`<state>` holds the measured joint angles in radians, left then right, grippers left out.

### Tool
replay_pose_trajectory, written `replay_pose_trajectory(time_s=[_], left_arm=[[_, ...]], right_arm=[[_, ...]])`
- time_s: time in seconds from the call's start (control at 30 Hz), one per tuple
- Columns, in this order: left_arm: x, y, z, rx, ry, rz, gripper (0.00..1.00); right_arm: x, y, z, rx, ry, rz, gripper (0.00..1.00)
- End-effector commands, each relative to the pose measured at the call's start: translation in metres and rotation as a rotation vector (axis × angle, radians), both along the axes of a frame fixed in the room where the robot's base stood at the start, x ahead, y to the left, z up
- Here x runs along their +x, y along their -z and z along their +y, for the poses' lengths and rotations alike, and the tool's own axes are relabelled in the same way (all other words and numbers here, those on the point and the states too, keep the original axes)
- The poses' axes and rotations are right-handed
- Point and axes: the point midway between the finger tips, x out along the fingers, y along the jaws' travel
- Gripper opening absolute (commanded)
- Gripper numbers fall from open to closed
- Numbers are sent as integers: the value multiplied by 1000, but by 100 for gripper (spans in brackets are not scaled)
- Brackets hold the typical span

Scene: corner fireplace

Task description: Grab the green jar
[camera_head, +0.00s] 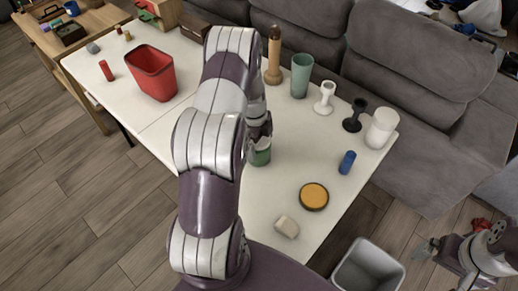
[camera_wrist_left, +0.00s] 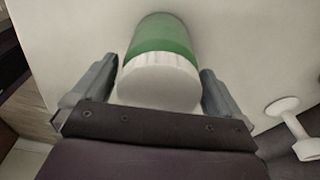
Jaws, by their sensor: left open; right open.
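The green jar (camera_head: 261,156) stands on the white table, partly hidden behind my left gripper (camera_head: 262,132) and arm in the head view. In the left wrist view the green jar (camera_wrist_left: 162,38), with its white ribbed lid, lies between the two fingers of my left gripper (camera_wrist_left: 158,78). The fingers are open, one on each side of the lid, with a narrow gap showing at each side. My right gripper (camera_head: 428,250) is open and empty at the lower right, away from the table.
The white table (camera_head: 145,128) also holds a red bin (camera_head: 152,73), a green tumbler (camera_head: 301,75), a white candle holder (camera_head: 324,98), a black one (camera_head: 354,116), a white canister (camera_head: 381,128), a blue cylinder (camera_head: 347,162) and a yellow-topped disc (camera_head: 313,196). A grey sofa (camera_head: 405,65) stands behind.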

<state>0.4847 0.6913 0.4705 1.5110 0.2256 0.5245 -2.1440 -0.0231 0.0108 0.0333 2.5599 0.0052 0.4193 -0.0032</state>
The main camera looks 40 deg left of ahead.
Motion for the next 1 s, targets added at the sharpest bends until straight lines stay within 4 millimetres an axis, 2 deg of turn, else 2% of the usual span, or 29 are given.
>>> replay_pose_trajectory(time_s=[0.07, 0.1, 0.27, 0.37, 0.4, 0.67, 0.77, 0.93, 1.0], left_arm=[[0, 0, 0, 0, 0, 0, 100], [0, 0, 0, 0, 0, 0, 97], [0, 0, 0, 0, -1, 0, 46], [0, -1, 0, 0, -1, 0, 45], [0, -1, 0, 0, -1, -1, 39], [1, -4, 0, 1, 0, -3, 39], [1, -13, 0, 1, -1, -3, 39], [2, -42, 1, 3, -1, -6, 39], [-11, -51, -11, 0, 0, -1, 39]], right_arm=[[0, 0, 0, 0, 0, 0, 100], [0, 0, 0, 0, 0, 0, 100], [0, 0, 0, 0, 0, 0, 100], [0, 0, 0, 0, 0, 0, 100], [0, 0, 0, 0, 0, 0, 100], [0, 1, 0, 0, 0, 0, 100], [0, 3, 0, 0, 0, 0, 100], [0, 9, 0, 0, 0, 0, 100], [0, 10, 0, 0, 0, 0, 100]])
